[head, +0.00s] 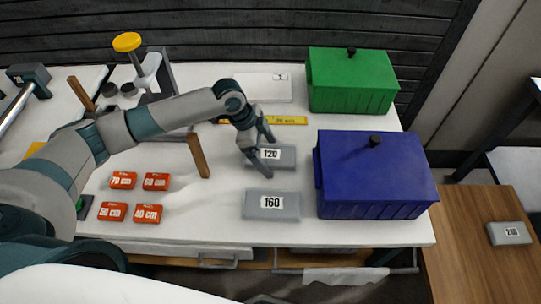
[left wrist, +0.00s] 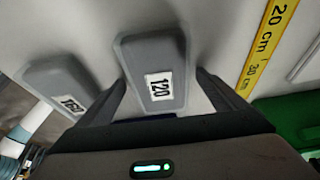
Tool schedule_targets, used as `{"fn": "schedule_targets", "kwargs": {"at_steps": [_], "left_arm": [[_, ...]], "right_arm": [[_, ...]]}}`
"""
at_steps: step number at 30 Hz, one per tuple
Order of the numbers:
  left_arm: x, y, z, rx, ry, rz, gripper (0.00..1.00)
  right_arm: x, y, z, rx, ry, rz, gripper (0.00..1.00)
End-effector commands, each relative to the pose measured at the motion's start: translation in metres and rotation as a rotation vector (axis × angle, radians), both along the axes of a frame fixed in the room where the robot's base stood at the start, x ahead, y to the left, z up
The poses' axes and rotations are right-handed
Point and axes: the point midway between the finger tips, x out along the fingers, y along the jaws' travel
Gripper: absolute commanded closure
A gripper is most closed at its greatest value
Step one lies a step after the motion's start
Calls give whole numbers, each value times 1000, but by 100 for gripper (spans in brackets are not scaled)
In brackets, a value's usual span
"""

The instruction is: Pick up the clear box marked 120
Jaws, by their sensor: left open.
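The box marked 120 (head: 287,155) is a flat grey block with a white label on the white table; it looks grey rather than clear. In the left wrist view the 120 box (left wrist: 157,55) lies ahead, between the two fingers. My left gripper (head: 269,158) is open at this box, with one finger on its far side and one on its near side, partly covering its left end. The left gripper's fingers also show in the left wrist view (left wrist: 165,95). Whether they touch the box I cannot tell. My right gripper is not in view.
A similar grey box marked 160 (head: 271,205) lies close in front. A blue lidded box (head: 375,180) stands just right, a green one (head: 350,80) behind. A yellow ruler strip (head: 288,120) lies beyond. A wooden post (head: 198,156) and small red boxes (head: 123,180) are left.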

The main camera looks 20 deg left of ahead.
Motion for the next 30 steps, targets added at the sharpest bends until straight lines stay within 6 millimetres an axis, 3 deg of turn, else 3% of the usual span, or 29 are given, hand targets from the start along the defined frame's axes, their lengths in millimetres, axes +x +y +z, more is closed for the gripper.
{"fn": "schedule_targets", "kwargs": {"at_steps": [7,13,23,30], "left_arm": [[0,0,1,0,0,0,9],[0,0,1,0,0,0,57],[1,0,3,-1,-1,-1,58],[1,0,23,-2,-3,-1,58]], "right_arm": [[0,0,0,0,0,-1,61],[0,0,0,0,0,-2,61],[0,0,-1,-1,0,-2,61],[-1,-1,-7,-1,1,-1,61]]}}
